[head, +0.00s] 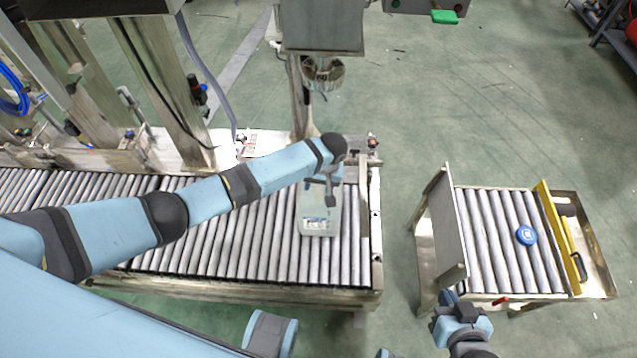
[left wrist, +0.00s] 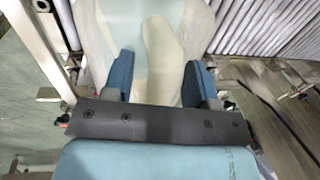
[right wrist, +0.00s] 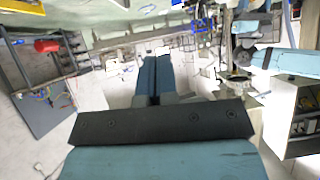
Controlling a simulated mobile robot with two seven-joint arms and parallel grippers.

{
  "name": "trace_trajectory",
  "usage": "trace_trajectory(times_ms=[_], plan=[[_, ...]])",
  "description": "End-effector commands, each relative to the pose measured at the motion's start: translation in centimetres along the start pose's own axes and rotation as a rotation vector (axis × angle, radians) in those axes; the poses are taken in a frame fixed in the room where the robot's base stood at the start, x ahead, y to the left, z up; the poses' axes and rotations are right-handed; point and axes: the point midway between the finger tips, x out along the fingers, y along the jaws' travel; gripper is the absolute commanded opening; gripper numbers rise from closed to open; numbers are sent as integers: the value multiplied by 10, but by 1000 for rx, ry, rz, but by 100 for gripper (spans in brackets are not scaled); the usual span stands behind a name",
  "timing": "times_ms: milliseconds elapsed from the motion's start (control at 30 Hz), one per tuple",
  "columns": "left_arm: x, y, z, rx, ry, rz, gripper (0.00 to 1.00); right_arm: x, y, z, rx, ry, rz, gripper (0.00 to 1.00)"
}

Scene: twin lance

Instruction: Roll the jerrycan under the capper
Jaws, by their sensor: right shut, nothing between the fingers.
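The pale translucent jerrycan (head: 318,222) stands on the roller conveyor near its right end, partly hidden by my left arm. The capper (head: 322,30) is the grey box with a round metal head (head: 322,72), further back than the jerrycan in the head view. My left gripper (head: 331,188) is over the jerrycan. In the left wrist view its fingers (left wrist: 160,80) are spread, with the pale jerrycan (left wrist: 160,25) between and beyond them; contact is unclear. My right gripper (head: 448,298) is shut and empty, near the small roller table; its fingers (right wrist: 154,80) are together.
The conveyor (head: 215,235) runs left from the jerrycan, with frame posts behind it. Open floor separates the two.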

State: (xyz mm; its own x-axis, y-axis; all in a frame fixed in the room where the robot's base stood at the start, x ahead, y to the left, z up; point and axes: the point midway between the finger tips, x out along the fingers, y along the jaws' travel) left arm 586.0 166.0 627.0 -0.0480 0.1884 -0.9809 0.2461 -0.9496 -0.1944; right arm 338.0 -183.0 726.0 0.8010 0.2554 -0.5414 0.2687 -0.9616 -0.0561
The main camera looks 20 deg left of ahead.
Motion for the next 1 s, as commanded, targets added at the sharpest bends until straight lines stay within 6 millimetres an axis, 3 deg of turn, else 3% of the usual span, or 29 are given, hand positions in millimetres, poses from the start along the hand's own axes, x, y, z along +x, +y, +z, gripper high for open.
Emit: trace_trajectory(times_ms=[67, 233, 700, 1000], plan=[[7, -2, 4, 1, -9, -6, 53, 1, 0, 1, 0, 0, 0, 0], [-5, -1, 3, 2, -6, -3, 53, -1, 0, -2, 1, -1, 0, 0], [-108, 0, 0, 1, 1, 2, 53, -8, 0, -8, 16, -19, 1, 0], [-137, 0, 0, 0, 0, 0, 53, -7, 1, -6, 23, -29, 4, 0]])
